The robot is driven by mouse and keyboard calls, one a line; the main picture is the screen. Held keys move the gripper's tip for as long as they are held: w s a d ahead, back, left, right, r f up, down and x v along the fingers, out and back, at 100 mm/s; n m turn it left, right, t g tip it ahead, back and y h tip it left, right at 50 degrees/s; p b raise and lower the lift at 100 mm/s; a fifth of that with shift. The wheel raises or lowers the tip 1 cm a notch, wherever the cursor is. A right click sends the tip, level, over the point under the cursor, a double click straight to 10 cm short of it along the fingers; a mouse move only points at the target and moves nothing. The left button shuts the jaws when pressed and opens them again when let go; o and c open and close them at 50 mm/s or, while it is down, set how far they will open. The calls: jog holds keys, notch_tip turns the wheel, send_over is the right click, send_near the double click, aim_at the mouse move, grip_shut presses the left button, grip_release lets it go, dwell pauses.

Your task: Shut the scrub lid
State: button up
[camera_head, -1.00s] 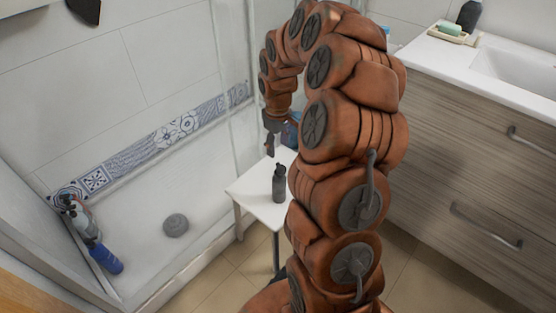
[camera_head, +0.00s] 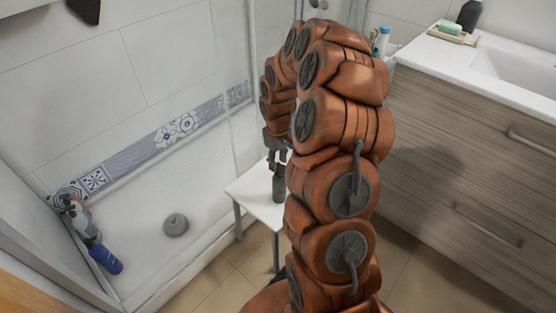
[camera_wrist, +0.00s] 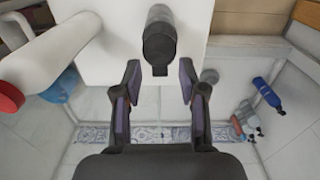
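A dark grey bottle (camera_head: 279,188) stands upright on a small white table (camera_head: 250,201). It also shows from above in the wrist view (camera_wrist: 159,38), just beyond my fingertips. A small dark piece sticks out from its top toward my gripper. I cannot read a label, so I cannot tell for sure that this is the scrub. My gripper (camera_wrist: 158,82) is open and empty, with its two fingers apart on either side of the bottle's near end. In the head view my gripper (camera_head: 277,148) is right above the bottle's top, partly hidden by my arm.
A white container with a red end (camera_wrist: 8,97) and a blue item (camera_wrist: 62,85) are left in the wrist view. A blue bottle (camera_head: 105,259) and a grey disc (camera_head: 176,225) are in the shower tray. A wooden vanity (camera_head: 450,150) stands at right.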

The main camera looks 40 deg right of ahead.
grip_shut()
jog(key=shift+g+p, duration=0.3)
jog(key=shift+w+a+f+g+h+p, duration=0.1)
jog(key=shift+w+f+g+h+p, duration=0.1)
jog(key=shift+w+g+p, duration=0.35)
jog(key=shift+w+a+f+g+h+p, duration=0.1)
jog(key=shift+w+f+g+h+p, duration=0.2)
jog(key=shift+g, duration=0.45)
jog(key=shift+w+a+f+g+h+p, duration=0.15)
jog(key=shift+f+g+p, duration=0.15)
jog(key=shift+g, duration=0.35)
jog(key=shift+w+d+f+g+h+p, duration=0.15)
jog(key=shift+g+p, duration=0.1)
jog(key=shift+g, duration=0.45)
jog(key=shift+w+a+f+g+h+p, duration=0.1)
jog(key=shift+f+g+p, duration=0.2)
jog(key=shift+g, duration=0.35)
jog(key=shift+o, duration=1.9)
grip_release()
